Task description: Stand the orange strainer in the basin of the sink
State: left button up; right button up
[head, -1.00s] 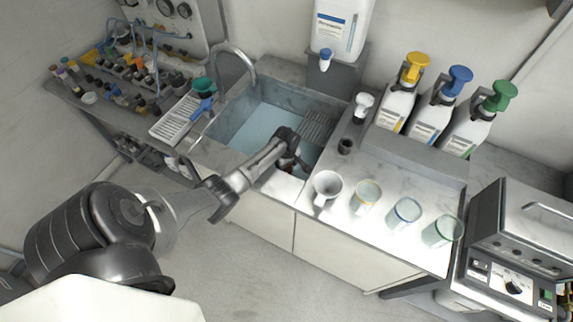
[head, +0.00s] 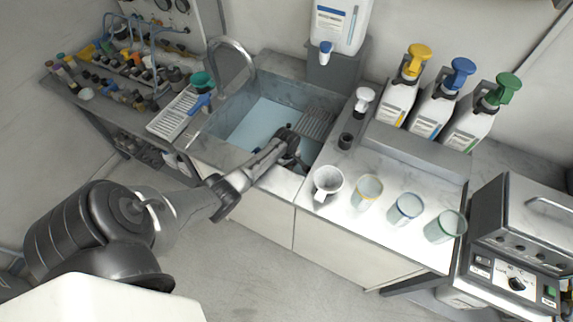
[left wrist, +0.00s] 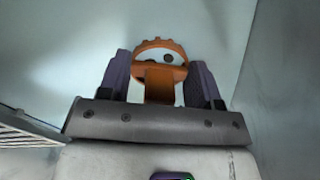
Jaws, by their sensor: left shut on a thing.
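The orange strainer (left wrist: 160,52) shows in the left wrist view, with a toothed round rim and a flat stem between my fingers. My left gripper (left wrist: 158,85) is shut on it, one dark finger on each side. In the head view my left gripper (head: 293,158) reaches down inside the sink basin (head: 262,122), near its front right. The strainer is hidden there behind the gripper. I cannot tell whether it touches the basin floor. Pale blue basin surfaces fill the background of the left wrist view. My right gripper is not in view.
A ribbed grey rack (head: 317,122) sits at the basin's right. The faucet (head: 232,50) arches over its back left. A white drying rack (head: 178,115) lies left of it. A white mug (head: 327,182) and several cups stand on the right counter, close to my arm.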

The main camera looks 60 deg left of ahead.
pick_arm(q)
jog(key=o, duration=1)
jog(key=shift+c, duration=0.6)
jog(key=shift+c, duration=1.4)
jog(key=shift+r, duration=0.1)
jog(key=shift+r+p, duration=2)
jog(key=shift+p, duration=0.35)
jog(key=shift+r+p, duration=1.95)
jog(key=shift+p, duration=0.3)
